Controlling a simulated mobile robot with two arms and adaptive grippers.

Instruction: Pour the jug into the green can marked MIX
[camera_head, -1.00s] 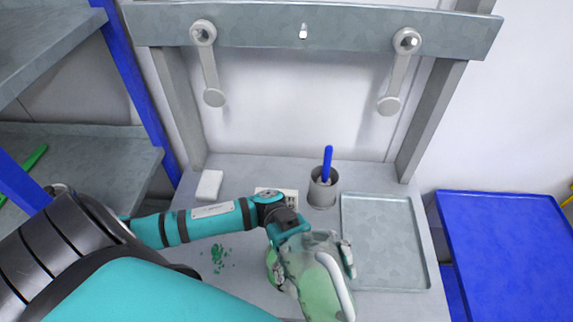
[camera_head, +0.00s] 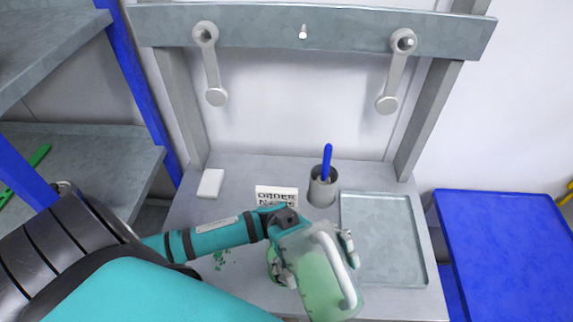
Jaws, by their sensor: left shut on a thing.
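The jug (camera_head: 321,283) is translucent with a pale handle and green contents in its lower part. My left gripper (camera_head: 312,262) is shut on the jug and holds it over the front of the bench. In the picture, the jug leans with its top to the upper left. A green rounded thing (camera_head: 272,262) shows in part behind my gripper. It may be the green can; no MIX mark can be read, and most of it is hidden. I cannot tell the gap between it and the jug. My right gripper is not in view.
A grey cup (camera_head: 322,190) with a blue-handled tool stands behind the jug. A grey tray (camera_head: 381,240) is at the right, a white block (camera_head: 210,183) at the left. Green crumbs (camera_head: 220,260) lie near my arm.

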